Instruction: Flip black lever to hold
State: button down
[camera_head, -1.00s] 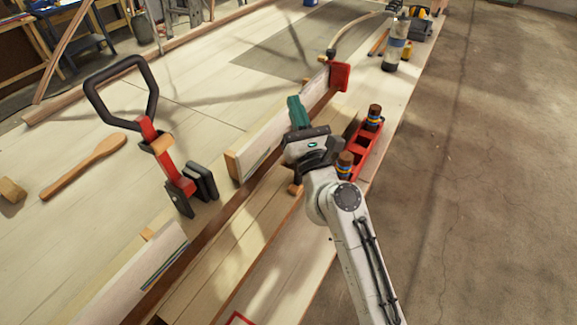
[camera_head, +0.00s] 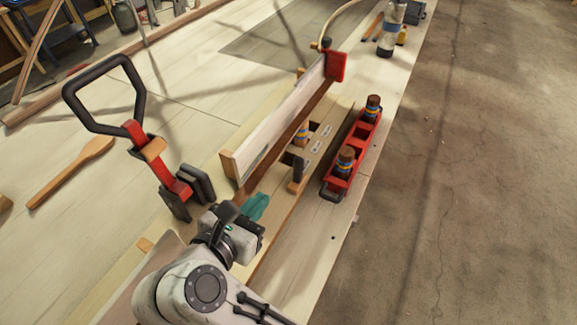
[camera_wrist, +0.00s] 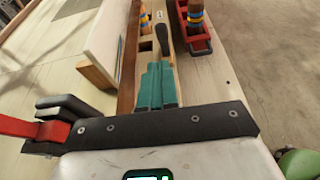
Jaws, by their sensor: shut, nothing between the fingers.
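A dark lever (camera_head: 297,170) stands in a slot of a wooden plate (camera_head: 325,118) beside the long pale board. In the wrist view the black lever (camera_wrist: 162,40) leans just beyond my fingertips, with a small gap seeming to separate them. Small pale labels lie on the plate; their words are too small to read. My gripper (camera_head: 258,206) has teal fingers, shut and empty, on the near-left side of the lever. The shut fingers (camera_wrist: 157,70) also show in the wrist view, pointing toward the lever.
A red tray (camera_head: 333,184) with banded wooden pegs stands right of the plate. The pale board (camera_head: 275,125) runs along the left. A red clamp with a black loop handle (camera_head: 140,95) stands further left. The bench's right edge drops to the floor.

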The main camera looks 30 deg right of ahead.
jog(key=p, duration=0.4)
send_near(297, 165)
jog(key=x, duration=0.6)
jog(key=shift+w+d, duration=0.1)
jog(key=shift+d, duration=0.1)
jog(key=shift+w, duration=0.1)
